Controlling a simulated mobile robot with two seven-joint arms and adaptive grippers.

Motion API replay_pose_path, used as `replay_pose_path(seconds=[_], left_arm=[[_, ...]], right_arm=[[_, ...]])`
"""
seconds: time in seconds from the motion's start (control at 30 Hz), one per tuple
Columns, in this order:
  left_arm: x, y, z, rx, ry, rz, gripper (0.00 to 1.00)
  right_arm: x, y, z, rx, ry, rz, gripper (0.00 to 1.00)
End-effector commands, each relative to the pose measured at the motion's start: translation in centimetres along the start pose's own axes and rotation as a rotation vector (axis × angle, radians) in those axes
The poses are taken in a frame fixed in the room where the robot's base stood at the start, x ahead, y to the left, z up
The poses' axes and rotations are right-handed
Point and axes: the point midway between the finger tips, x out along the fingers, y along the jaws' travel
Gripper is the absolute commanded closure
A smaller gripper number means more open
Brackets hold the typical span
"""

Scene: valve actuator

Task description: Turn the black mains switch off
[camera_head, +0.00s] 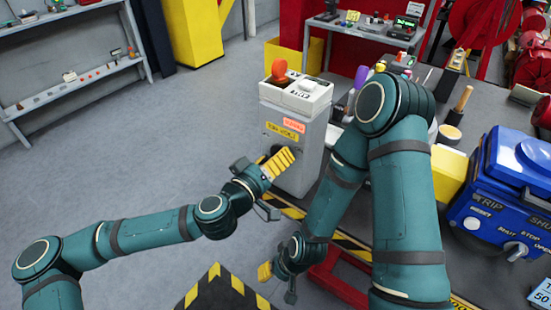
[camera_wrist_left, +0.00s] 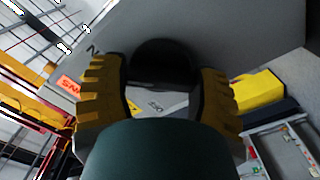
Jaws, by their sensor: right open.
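A grey cabinet (camera_head: 293,145) with a white top panel stands in the upper middle of the head view. A black round switch (camera_wrist_left: 165,62) sits on its grey face in the left wrist view; in the head view it is mostly hidden behind my left gripper (camera_head: 274,166). That gripper is open at the cabinet front, with its yellow fingers on either side of the switch in the left wrist view. I cannot tell whether they touch it. My right gripper (camera_head: 278,273) is open and low, left of the table's front edge, with nothing seen in it.
A red-orange knob (camera_head: 279,71) stands on the cabinet's top panel. A blue machine (camera_head: 505,190) is at the right. A yellow-black striped block (camera_head: 222,292) is at the bottom. Grey floor on the left is clear up to a shelf (camera_head: 75,80).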

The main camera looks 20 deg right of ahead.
Motion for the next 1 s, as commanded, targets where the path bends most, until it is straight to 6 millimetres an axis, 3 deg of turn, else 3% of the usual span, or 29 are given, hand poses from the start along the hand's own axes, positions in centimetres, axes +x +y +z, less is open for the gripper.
replay_pose_path(seconds=[0.53,1.0], left_arm=[[-0.1,0.0,0.0,-0.058,-0.002,-0.001,0.73],[-0.1,0.0,0.0,-0.431,-0.002,-0.002,0.73]], right_arm=[[-0.3,-0.1,0.0,0.0,-0.001,0.0,0.53],[-1.6,-0.6,0.2,0.001,-0.008,0.0,0.53]])
